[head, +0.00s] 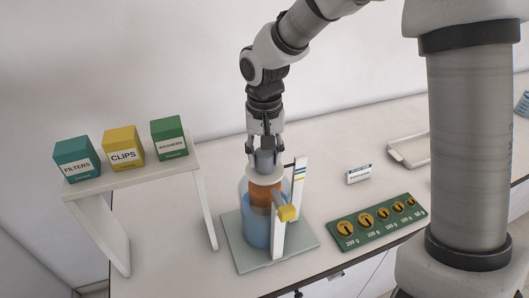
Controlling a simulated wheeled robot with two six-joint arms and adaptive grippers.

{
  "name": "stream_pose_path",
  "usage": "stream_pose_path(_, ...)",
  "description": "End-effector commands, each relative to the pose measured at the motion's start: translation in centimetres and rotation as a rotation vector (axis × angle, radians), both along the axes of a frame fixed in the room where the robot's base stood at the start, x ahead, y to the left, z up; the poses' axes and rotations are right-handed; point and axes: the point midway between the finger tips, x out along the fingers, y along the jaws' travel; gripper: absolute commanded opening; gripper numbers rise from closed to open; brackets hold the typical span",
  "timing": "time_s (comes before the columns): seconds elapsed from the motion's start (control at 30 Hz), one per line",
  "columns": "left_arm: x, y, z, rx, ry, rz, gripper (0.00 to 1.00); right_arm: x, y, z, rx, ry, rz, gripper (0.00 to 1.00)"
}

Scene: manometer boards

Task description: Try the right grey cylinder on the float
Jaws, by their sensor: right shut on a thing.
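My right gripper (265,147) reaches down from above and is shut on a grey cylinder (264,160). The cylinder is upright, right over the pale round top (265,174) of the float. I cannot tell whether its base touches that top. The float's orange-brown body (262,194) shows inside a clear jar of blue liquid (256,229). The fingers hide part of the cylinder. No other grey cylinder shows. My left gripper is not in view.
Right are a green board with brass weights (378,236), a small label card (358,174) and a tray (398,154). A shelf (130,176) with boxes stands left.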

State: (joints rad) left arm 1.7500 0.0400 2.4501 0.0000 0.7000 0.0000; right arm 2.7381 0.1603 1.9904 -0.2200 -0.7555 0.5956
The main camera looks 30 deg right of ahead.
Motion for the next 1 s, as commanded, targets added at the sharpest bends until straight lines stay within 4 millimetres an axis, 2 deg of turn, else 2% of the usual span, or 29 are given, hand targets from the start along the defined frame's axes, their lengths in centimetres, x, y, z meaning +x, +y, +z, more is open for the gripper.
stream_pose_path(0.03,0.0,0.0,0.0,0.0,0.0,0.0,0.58,0.0,0.0,0.0,0.0,0.0,0.0,0.54)
stream_pose_path(0.1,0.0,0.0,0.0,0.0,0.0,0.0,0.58,0.0,0.0,0.0,0.0,0.0,0.0,0.73)
stream_pose_path(0.47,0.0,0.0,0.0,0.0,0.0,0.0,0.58,0.1,0.0,0.5,0.0,-0.002,0.0,0.73)
stream_pose_path(0.57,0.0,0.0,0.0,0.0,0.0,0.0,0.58,0.1,0.0,1.9,0.0,-0.004,0.0,0.73)
stream_pose_path(0.9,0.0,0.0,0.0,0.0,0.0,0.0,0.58,0.1,0.0,10.1,-0.001,-0.004,0.0,0.73)
stream_pose_path(1.0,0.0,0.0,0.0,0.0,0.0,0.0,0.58,0.1,0.0,11.5,0.0,-0.002,0.0,0.73)
